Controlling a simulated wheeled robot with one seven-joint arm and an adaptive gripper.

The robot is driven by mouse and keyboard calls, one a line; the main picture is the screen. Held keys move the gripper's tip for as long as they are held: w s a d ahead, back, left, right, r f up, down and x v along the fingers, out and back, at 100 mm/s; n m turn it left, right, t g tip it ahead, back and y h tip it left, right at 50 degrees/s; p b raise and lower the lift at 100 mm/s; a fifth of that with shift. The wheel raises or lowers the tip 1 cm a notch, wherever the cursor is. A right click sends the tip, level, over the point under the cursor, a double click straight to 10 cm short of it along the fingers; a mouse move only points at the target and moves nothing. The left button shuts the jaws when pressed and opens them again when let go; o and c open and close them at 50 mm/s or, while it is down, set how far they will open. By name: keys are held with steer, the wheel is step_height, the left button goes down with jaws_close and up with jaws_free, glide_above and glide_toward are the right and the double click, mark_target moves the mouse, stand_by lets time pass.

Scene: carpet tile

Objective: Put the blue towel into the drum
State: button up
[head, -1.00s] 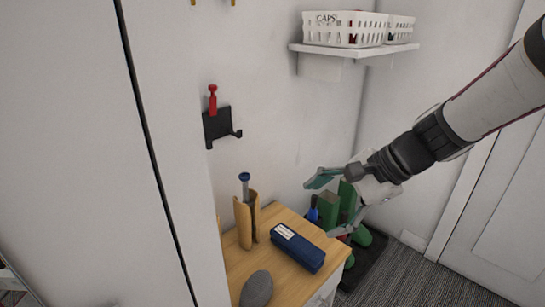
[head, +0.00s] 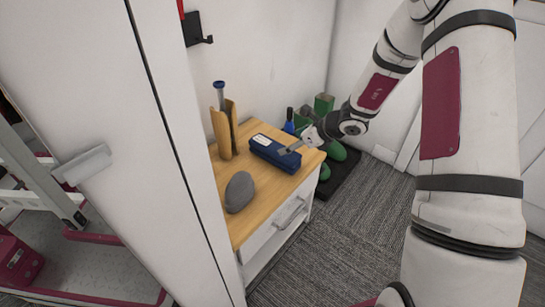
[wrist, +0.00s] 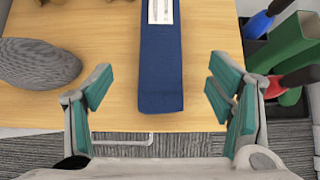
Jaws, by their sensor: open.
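A dark blue oblong item with a white label (head: 274,155) lies on the wooden top of a small cabinet. It looks like a firm case; I cannot tell whether it is the towel. It also shows in the wrist view (wrist: 161,65), pointing away from me. My gripper (head: 292,149) is over the right end of the blue item, apart from it as far as I can tell. In the wrist view my gripper (wrist: 160,72) is open and empty, its green-padded fingers either side of the item's near end. No drum is in view.
A grey rounded stone-like object (head: 239,192) and an upright tan holder with a blue-topped tool (head: 224,128) share the cabinet top (head: 262,204). Green boots (head: 335,151) stand on a dark tray behind. A tall white panel (head: 165,130) is at left. Carpet (head: 350,235) is clear at right.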

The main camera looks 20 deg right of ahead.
mark_target(276, 147)
steer(key=b+x, duration=0.1)
steer(key=x, duration=0.3)
steer(key=shift+w+a+f, duration=0.1)
steer(key=shift+f, duration=0.05)
steer(key=shift+w+r+b+x, duration=0.1)
steer(key=shift+b+x, duration=0.45)
steer(key=shift+x, duration=0.95)
steer(key=shift+w+r+b+x, duration=0.15)
steer(key=shift+b+x, duration=0.4)
steer(key=shift+x, duration=0.9)
steer(key=shift+a, duration=0.1)
steer(key=c, duration=1.7)
steer(key=shift+r, duration=0.15)
jaws_close()
